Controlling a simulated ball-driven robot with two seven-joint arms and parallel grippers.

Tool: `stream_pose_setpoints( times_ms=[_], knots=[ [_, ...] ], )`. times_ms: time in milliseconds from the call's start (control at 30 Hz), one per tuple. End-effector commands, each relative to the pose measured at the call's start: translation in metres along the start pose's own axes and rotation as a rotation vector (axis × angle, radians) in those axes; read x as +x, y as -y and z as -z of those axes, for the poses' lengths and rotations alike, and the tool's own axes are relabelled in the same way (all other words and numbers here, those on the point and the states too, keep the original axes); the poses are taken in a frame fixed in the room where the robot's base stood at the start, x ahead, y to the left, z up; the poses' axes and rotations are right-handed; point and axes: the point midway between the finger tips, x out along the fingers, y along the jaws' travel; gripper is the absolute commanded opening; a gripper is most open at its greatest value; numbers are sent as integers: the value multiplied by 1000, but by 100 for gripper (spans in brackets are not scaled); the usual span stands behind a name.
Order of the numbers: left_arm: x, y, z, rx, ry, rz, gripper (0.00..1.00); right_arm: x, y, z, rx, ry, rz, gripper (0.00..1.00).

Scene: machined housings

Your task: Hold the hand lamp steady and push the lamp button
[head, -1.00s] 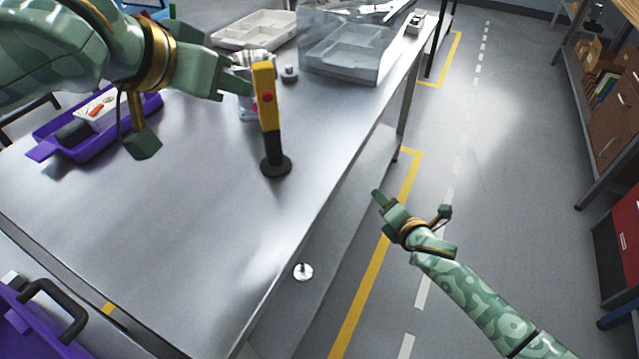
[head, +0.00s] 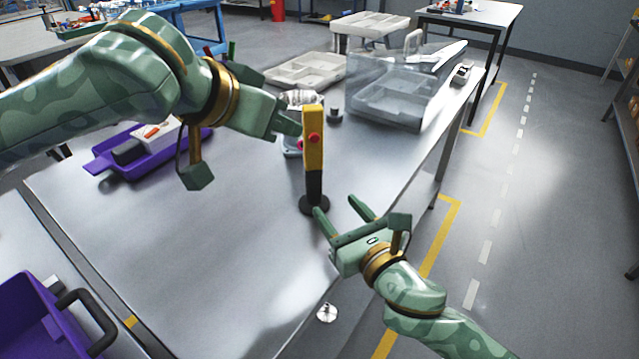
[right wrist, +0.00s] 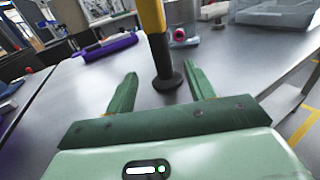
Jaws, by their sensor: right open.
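The hand lamp (head: 313,140) stands upright on the metal table, with a yellow upper body, a red button (head: 314,138) facing my head camera, a black lower part and a round black foot. My left gripper (head: 290,124) is at the left side of the lamp's yellow top; its far finger is hidden, so I cannot tell its opening or whether it touches. My right gripper (head: 337,206) is open and empty at the table's near right edge, low beside the lamp's foot. In the right wrist view the lamp's black part (right wrist: 160,58) shows beyond and between the two fingers.
Behind the lamp stand a small dark knob (head: 335,116) and a silver object (head: 300,98). A clear bin (head: 385,108) and a pale divided tray (head: 305,70) are further back. A purple tray (head: 190,134) lies left. The table's front middle is clear.

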Motion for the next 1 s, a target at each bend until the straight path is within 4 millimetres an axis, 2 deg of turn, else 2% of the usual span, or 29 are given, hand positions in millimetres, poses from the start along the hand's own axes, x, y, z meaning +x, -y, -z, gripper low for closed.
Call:
stream_pose_setpoints(
  times_ms=[100, 300, 500, 700, 933, 967, 1000],
  knots=[
    [0, 0, 0, 0, 0, 0, 36, 30, 0, -1, 1, 2, 1, 54],
    [0, 0, 0, 0, 0, 0, 36, 76, 0, -1, 2, 0, 1, 54],
    [0, 0, 0, 0, 0, 0, 36, 108, 0, 0, 3, 0, 1, 54],
    [0, 0, 0, 0, 0, 0, 36, 120, 0, 0, 1, 0, 0, 54],
    [0, 0, 0, 0, 0, 0, 36, 120, 0, 0, 1, -1, 0, 54],
    [0, 0, 0, 0, 0, 0, 36, 120, 0, 0, 2, -1, 0, 51],
    [0, 0, 0, 0, 0, 0, 36, 120, 0, 0, 2, -1, 0, 40]
  ],
)
